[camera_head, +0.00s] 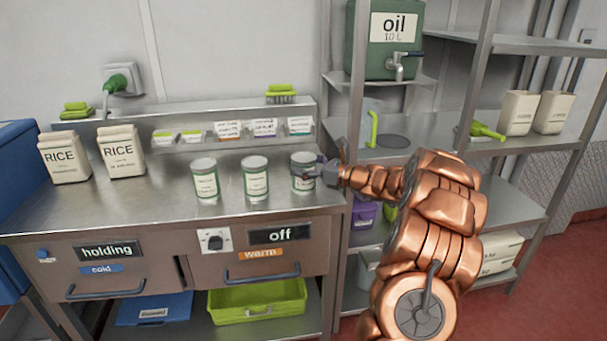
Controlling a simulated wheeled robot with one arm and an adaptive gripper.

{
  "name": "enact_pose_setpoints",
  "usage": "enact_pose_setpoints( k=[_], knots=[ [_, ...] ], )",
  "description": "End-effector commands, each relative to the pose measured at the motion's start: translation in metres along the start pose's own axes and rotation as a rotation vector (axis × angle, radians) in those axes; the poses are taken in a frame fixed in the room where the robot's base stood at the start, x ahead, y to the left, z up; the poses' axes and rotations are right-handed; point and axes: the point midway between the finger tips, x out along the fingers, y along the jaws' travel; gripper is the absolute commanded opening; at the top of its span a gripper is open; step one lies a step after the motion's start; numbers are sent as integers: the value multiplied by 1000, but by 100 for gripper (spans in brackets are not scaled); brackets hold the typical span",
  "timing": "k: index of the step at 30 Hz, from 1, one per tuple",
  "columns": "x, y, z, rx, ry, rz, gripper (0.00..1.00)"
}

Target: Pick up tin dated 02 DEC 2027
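Three white tins with green bands stand upright in a row on the steel counter: a left tin (205,180), a middle tin (255,179) and a right tin (302,166). Their date print is too small to read, so I cannot tell which is dated 02 DEC 2027. My gripper (318,172) is at the right tin, reaching in from the right, with its fingers overlapping the tin's right side. I cannot tell whether the fingers touch or grip it. The right tin appears to stand on the counter.
Two rice bags (64,157) stand at the counter's left. A raised ledge (190,143) behind the tins holds several small labelled containers. A steel shelf rack (480,95) with a green oil dispenser (394,45) stands at right. The counter in front of the rice bags is clear.

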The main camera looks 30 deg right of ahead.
Motion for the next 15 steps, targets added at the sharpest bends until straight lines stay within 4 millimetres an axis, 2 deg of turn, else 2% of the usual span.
enact_pose_setpoints(
  k=[2,15],
  knots=[
    [0,0,0,0,0,0,79],
    [0,0,0,0,0,0,33]
  ],
)
